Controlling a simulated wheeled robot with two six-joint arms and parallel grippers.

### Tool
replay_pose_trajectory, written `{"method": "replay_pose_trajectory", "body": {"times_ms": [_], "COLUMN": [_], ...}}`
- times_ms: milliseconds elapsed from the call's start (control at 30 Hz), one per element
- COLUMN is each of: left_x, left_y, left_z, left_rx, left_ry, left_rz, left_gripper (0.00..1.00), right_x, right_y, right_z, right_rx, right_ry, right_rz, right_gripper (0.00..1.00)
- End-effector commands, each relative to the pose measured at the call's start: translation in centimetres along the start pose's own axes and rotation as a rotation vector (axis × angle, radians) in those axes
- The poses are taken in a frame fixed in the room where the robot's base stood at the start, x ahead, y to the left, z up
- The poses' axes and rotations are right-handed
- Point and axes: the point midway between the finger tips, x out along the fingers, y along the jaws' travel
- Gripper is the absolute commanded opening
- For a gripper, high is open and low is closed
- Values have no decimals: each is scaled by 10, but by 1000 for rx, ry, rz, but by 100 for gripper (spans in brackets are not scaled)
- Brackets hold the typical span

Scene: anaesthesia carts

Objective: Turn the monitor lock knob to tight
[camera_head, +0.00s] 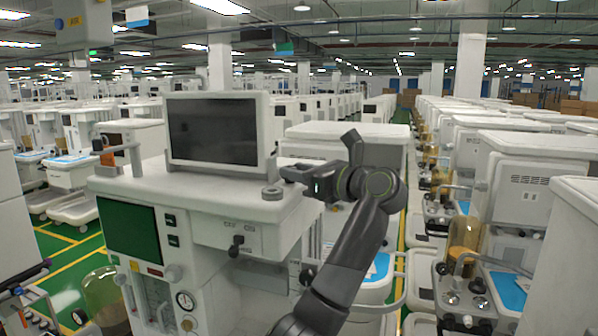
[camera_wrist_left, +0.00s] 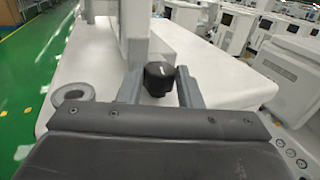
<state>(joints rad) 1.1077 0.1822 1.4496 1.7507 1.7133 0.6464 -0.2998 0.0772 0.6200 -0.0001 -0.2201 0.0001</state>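The monitor lock knob (camera_wrist_left: 158,80) is a black round knob with a small white mark on top, in the left wrist view beside the monitor's white post. My left gripper (camera_wrist_left: 160,84) is open, with one grey finger on each side of the knob; a narrow gap seems to show on both sides. In the head view my left gripper (camera_head: 284,170) is at the right of the monitor (camera_head: 213,130), over the white cart top (camera_head: 190,187). I cannot make out the knob there. The monitor screen is dark and stands upright. My right gripper is not in view.
A grey ring-shaped part (camera_head: 272,193) sits on the cart top near its front edge, below my gripper. More carts (camera_head: 530,180) stand close on the right.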

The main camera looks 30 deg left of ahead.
Motion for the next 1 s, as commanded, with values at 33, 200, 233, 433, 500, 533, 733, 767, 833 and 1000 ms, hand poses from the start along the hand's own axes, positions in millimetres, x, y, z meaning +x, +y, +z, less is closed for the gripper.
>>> {"method": "replay_pose_trajectory", "body": {"times_ms": [33,200,233,433,500,533,733,767,833,1000], "left_x": [0,0,0,1,1,1,1,1,1,1], "left_y": [0,0,0,3,4,4,7,7,7,7], "left_z": [0,0,0,-3,-2,-2,0,0,0,0], "left_rx": [0,0,0,-3,-5,-4,-2,-2,-1,0], "left_ry": [0,0,0,5,4,5,7,7,6,6], "left_rz": [-1,-2,-4,-88,-135,-155,-253,-261,-272,-274], "left_gripper": [24,9,9,9,9,9,9,9,9,9], "right_x": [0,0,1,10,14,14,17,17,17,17], "right_y": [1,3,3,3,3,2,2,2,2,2], "right_z": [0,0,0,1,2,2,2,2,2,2], "right_rx": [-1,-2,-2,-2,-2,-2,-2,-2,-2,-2], "right_ry": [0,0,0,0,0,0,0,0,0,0], "right_rz": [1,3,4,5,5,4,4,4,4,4], "right_gripper": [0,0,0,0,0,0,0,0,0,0]}}
